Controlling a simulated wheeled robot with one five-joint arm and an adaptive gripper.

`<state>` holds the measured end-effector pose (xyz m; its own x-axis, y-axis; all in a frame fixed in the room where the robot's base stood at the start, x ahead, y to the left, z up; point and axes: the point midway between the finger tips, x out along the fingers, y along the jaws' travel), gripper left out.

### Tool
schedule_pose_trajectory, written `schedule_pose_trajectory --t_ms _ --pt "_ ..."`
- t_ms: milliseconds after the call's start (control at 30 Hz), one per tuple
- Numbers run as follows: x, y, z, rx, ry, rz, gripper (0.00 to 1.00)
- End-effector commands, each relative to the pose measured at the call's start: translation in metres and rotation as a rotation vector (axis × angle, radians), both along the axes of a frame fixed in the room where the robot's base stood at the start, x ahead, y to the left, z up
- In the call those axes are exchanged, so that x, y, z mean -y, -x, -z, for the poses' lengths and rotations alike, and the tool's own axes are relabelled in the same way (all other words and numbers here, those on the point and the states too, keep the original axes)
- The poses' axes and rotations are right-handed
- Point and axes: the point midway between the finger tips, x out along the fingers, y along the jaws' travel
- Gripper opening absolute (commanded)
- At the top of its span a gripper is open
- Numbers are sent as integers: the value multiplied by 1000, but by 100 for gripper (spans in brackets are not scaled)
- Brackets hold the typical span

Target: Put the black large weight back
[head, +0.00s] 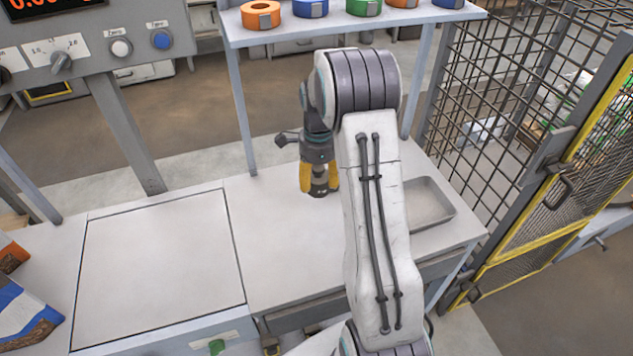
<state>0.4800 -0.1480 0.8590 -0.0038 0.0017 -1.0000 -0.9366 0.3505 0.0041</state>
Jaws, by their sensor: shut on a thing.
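My gripper (320,188) points down over the grey bench (285,255), just left of my white arm. Its yellow fingers are shut on a small dark thing (319,183), which I take to be the black large weight. Most of it is hidden between the fingers, and its shape is hard to make out. It is low over the bench top; I cannot tell whether it touches. A shallow metal tray (447,214) lies to the right, partly behind my arm. Its visible part looks empty.
A flat square plate (155,270) on the left is bare. A shelf (270,36) with several coloured rolls stands behind the bench. A control panel (95,42) is at upper left, printed bags (25,318) at lower left. A wire-mesh fence (500,100) bounds the right.

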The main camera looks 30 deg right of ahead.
Motion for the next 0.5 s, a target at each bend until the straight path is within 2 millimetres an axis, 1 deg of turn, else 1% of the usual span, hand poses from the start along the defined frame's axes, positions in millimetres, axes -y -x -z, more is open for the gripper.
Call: schedule_pose_trajectory --t_ms 33,300,500 --pt "-4 -10 4 2 1 -4 19" --pt "-19 -53 31 4 1 -4 19" --pt "-28 -76 45 5 2 -3 19"
